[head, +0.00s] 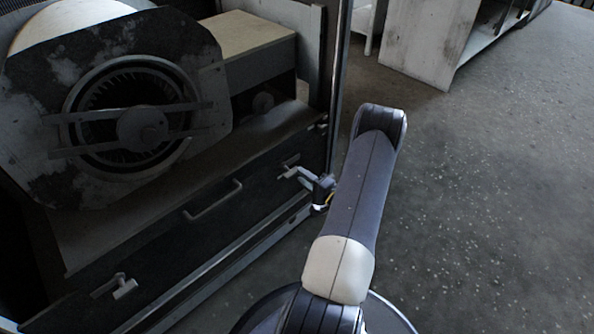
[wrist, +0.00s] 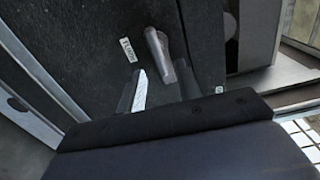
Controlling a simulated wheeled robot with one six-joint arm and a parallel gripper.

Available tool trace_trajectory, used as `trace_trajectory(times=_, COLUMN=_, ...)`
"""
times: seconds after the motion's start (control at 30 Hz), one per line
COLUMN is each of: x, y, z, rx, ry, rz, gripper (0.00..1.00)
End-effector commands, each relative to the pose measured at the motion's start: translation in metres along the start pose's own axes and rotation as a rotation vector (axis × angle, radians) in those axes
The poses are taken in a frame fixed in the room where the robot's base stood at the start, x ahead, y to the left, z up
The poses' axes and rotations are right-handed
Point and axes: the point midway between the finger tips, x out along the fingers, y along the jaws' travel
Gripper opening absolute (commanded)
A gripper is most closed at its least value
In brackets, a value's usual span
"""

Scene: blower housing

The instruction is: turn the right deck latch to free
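The right deck latch (wrist: 157,46) is a grey lever on the dark deck panel, seen close up in the wrist view. It slants slightly, with its lower end between my gripper's two fingertips. My gripper (wrist: 160,78) is open, with one finger left of the lever and one close on its right; I cannot tell whether either touches it. In the head view my gripper (head: 304,178) is at the right end of the panel and partly hides the right latch there. The left deck latch (head: 122,287) is at the panel's other end.
A small label (wrist: 127,49) is left of the latch. A bar handle (head: 213,199) sits mid-panel below the blower (head: 140,125). Open floor (head: 480,200) lies to the right.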

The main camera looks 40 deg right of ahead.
Motion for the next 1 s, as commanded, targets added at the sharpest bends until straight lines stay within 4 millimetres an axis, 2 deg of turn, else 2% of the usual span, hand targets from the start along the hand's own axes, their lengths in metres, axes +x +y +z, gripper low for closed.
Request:
trace_trajectory(times=0.03, x=-0.013, y=-0.003, z=-0.001, rx=0.005, ry=0.006, rz=0.001, gripper=0.33)
trace_trajectory(times=0.2, x=-0.043, y=-0.002, z=0.0, rx=0.004, ry=0.004, rz=0.0, gripper=0.33)
trace_trajectory(times=0.4, x=-0.062, y=-0.001, z=0.0, rx=0.002, ry=0.001, rz=-0.001, gripper=0.33)
trace_trajectory(times=0.83, x=-0.065, y=0.0, z=0.001, rx=0.001, ry=-0.001, rz=-0.001, gripper=0.33)
trace_trajectory(times=1.0, x=-0.054, y=0.001, z=0.001, rx=0.0, ry=-0.004, rz=0.0, gripper=0.33)
